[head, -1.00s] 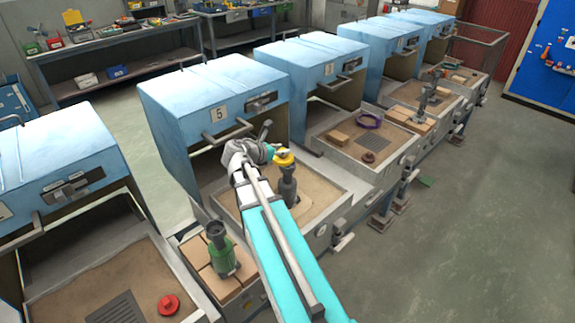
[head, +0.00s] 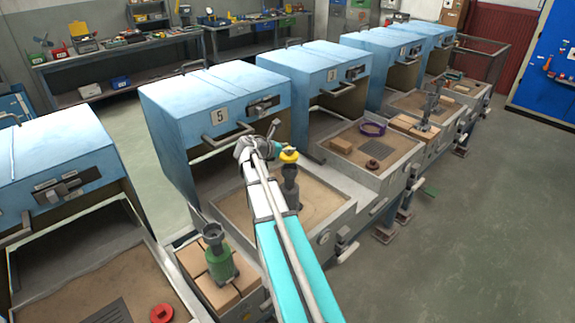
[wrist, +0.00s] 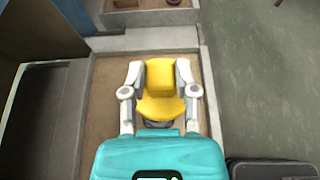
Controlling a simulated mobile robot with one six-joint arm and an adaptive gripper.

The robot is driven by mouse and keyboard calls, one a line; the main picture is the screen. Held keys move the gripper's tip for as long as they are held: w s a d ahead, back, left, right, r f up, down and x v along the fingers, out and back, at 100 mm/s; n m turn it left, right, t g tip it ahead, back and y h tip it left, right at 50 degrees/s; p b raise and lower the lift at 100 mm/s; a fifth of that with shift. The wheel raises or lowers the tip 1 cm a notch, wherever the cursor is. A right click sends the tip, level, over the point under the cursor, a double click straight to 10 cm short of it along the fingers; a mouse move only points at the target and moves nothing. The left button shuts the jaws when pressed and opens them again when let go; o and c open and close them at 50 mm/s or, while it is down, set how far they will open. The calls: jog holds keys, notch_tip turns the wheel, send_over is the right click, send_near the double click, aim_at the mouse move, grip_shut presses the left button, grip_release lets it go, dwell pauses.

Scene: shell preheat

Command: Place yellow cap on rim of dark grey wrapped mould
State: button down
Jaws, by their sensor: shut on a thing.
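The yellow cap (head: 289,155) is held by my gripper (head: 284,149) at the far end of my arm. In the wrist view the two fingers of my gripper (wrist: 159,76) press on both sides of the cap (wrist: 161,100). The dark grey wrapped mould (head: 291,187) stands upright on the sandy bed in front of the furnace marked 5. The cap is right over its top in the head view. I cannot tell whether cap and rim touch. My arm hides part of the bed, and the cap hides most of the mould in the wrist view.
A green mould (head: 218,258) stands on tan bricks at the lower left. A red cap (head: 161,313) lies on the left bed. The bed to the right holds a purple ring (head: 374,128), a brick (head: 340,145) and a dark red cap (head: 372,165). Furnace 5 (head: 215,105) stands behind.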

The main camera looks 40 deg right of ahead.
aim_at(288, 158)
jog(key=shift+w+d+f+b, duration=0.4)
jog(key=shift+f+b, duration=0.1)
jog(key=shift+f, duration=0.2)
jog(key=shift+w+d+f+b, duration=0.4)
jog(key=shift+f+b, duration=0.05)
jog(key=shift+f, duration=0.2)
jog(key=shift+w+d+f+b, duration=0.35)
jog(key=shift+f+b, duration=0.3)
jog(key=shift+b, duration=0.05)
jog(key=shift+f+b, duration=1.35)
jog(key=shift+f, duration=0.15)
jog(key=shift+c, duration=1.9)
grip_release()
jog(key=shift+r, duration=0.2)
